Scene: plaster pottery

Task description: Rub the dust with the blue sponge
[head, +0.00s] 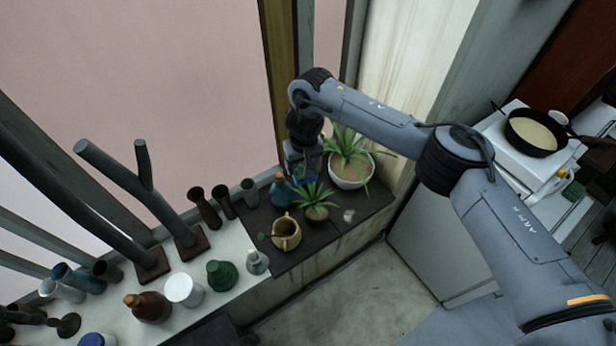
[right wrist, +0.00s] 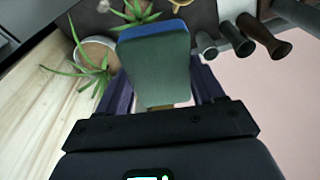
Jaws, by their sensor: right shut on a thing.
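The blue sponge (right wrist: 155,65) fills the middle of the right wrist view, a flat block with a greenish-grey face and a blue edge. My right gripper (right wrist: 163,88) is shut on it, one finger at each side. In the head view my right gripper (head: 303,163) points down over the back of the dark shelf section, behind the small plant; the sponge is mostly hidden there. A pale dust patch (head: 348,215) lies on the dark surface, to the right of the small plant and apart from the gripper. My left gripper is not in view.
A large potted plant (head: 350,172) stands right of the gripper. A small potted plant (head: 316,208), a teal bottle (head: 281,191) and a tan jug (head: 286,234) stand close by. Several vases line the white shelf. A window wall rises behind; a pan (head: 536,133) sits at right.

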